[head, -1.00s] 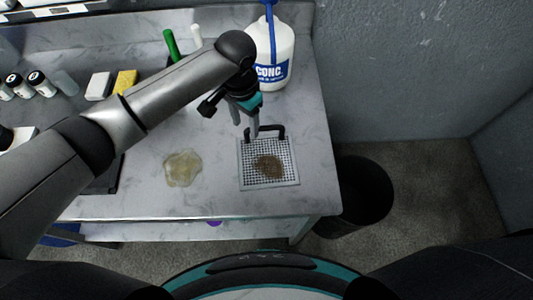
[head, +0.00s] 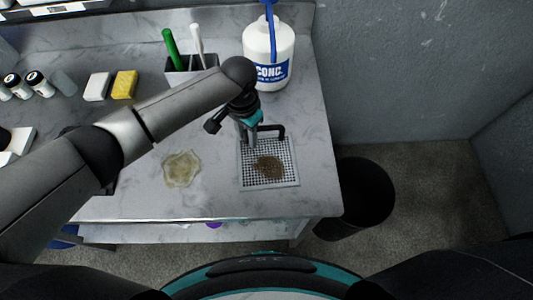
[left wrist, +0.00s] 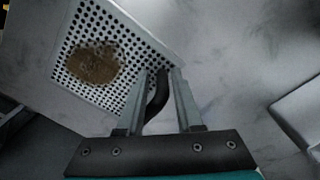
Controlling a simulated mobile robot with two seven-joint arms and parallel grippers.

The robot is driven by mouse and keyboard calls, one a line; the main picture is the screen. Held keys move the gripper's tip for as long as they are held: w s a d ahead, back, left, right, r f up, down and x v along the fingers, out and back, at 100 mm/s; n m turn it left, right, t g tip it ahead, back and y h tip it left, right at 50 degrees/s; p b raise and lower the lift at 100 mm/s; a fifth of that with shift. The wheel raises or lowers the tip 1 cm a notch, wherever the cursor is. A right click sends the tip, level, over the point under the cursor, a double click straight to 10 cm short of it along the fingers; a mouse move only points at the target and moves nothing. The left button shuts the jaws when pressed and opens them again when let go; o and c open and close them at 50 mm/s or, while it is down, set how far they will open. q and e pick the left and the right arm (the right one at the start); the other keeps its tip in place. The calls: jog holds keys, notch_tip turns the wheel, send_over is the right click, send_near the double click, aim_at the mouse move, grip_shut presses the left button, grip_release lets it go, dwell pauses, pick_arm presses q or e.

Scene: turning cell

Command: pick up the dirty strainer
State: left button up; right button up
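The dirty strainer is a square perforated metal tray (head: 286,175) with a brown clump of dirt (head: 268,167) on its mesh. It lies flat near the table's front right corner. Its black handle (head: 274,128) stands at the back edge. My left gripper (head: 247,144) points down at the left part of that handle. In the left wrist view, the handle (left wrist: 155,101) is between the two open fingers (left wrist: 160,78), closer to the left finger, with a gap on the right. The strainer mesh (left wrist: 90,30) shows beyond the left finger. My right gripper is out of view.
A yellowish puddle (head: 182,169) lies left of the strainer. A white CONC. bottle (head: 268,45) stands behind it, beside a holder (head: 178,72) with green and white handles. A yellow sponge (head: 124,84) lies further left. A black bin (head: 362,195) stands on the floor at right.

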pick_arm(q)
grip_shut()
dwell(1.0)
